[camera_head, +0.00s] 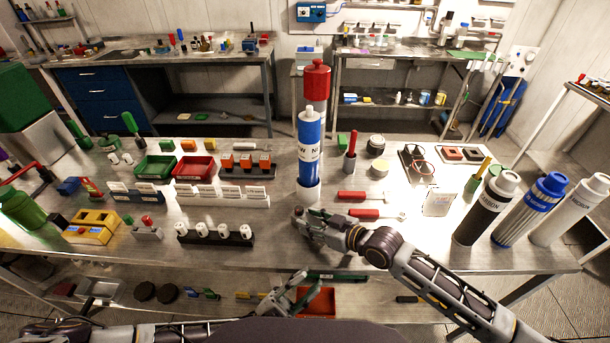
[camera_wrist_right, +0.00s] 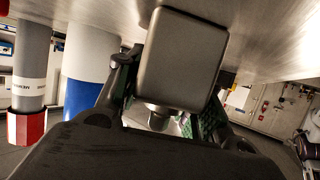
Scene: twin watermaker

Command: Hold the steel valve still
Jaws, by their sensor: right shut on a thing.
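The steel valve (camera_wrist_right: 181,58) shows in the right wrist view as a smooth grey rounded block with a short round stem between the fingers. My right gripper (camera_head: 306,224) is shut on it at the front middle of the steel table. In the head view the gripper largely hides the valve, so its outline is unclear there. My left gripper (camera_head: 303,294) is lower, in front of the table's edge, with its fingers apart and nothing seen between them.
A blue cartridge (camera_head: 310,150) stands upright just behind my right gripper, with a red-capped cylinder (camera_head: 316,82) behind it. Two red-handled tools (camera_head: 362,213) lie to the right. A black four-slot rack (camera_head: 216,235) stands left. Black (camera_head: 487,207), blue-striped and white cartridges stand far right.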

